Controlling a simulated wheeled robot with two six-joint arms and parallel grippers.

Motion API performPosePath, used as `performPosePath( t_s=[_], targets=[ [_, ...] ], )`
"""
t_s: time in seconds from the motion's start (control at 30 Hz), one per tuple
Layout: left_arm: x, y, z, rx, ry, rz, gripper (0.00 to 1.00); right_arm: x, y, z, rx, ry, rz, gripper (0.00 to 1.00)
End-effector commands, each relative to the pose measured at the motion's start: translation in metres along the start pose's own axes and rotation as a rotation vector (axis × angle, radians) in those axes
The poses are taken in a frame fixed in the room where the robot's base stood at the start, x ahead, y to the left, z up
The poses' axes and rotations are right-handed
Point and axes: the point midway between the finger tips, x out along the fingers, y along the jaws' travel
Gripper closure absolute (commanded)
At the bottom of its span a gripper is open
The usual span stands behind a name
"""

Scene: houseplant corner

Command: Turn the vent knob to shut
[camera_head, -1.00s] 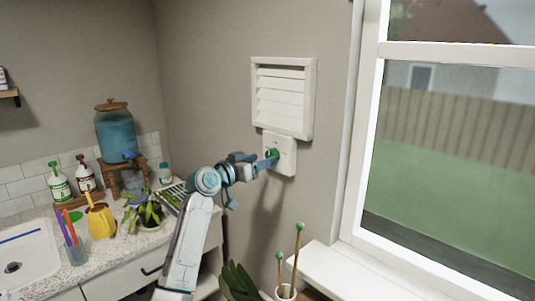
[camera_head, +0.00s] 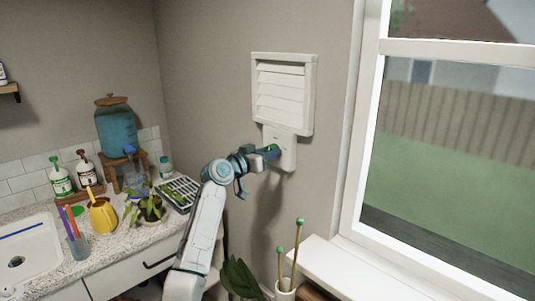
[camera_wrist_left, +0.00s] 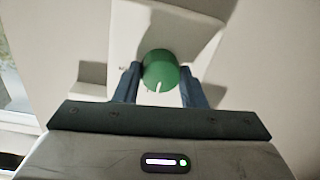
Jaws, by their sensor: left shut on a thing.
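The vent knob (camera_head: 272,149) is a round green knob on a white control box (camera_head: 288,158) under the louvred wall vent (camera_head: 283,95). My left gripper (camera_head: 269,153) is at the box, shut on the knob. In the left wrist view the green knob (camera_wrist_left: 160,70) sits between the two dark fingers of my left gripper (camera_wrist_left: 160,84). A white pointer mark on its face points down toward the gripper body. The vent's slats look tilted; the box's labels are too small to read. My right gripper is not in view.
A window (camera_head: 450,130) with a white sill (camera_head: 375,275) is on the right. Green-tipped stakes (camera_head: 297,250) stand in a pot below the vent. The counter (camera_head: 120,240) at left holds a yellow watering can (camera_head: 102,214), potted plants, bottles and a blue dispenser (camera_head: 117,127).

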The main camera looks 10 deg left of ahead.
Motion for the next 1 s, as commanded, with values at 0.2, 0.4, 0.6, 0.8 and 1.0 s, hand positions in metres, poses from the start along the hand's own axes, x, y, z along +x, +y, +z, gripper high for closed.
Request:
performPosePath(
  t_s=[0.2, 0.4, 0.6, 0.8, 1.0],
  targets=[
    [0.000, 0.000, 0.000, -0.034, -0.002, -0.001, 0.86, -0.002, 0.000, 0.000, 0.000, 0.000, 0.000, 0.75],
    [0.000, 0.000, -0.001, -0.138, -0.008, -0.002, 0.86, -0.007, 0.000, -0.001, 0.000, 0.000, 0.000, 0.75],
    [0.000, -0.001, -0.002, -0.306, -0.016, -0.004, 0.86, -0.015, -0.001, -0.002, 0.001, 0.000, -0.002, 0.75],
    [0.000, -0.001, -0.002, -0.498, -0.025, -0.005, 0.86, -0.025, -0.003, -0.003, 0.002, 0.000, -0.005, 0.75],
    [0.000, -0.001, -0.003, -0.687, -0.034, -0.007, 0.86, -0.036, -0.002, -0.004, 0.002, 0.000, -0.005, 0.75]
  ],
)
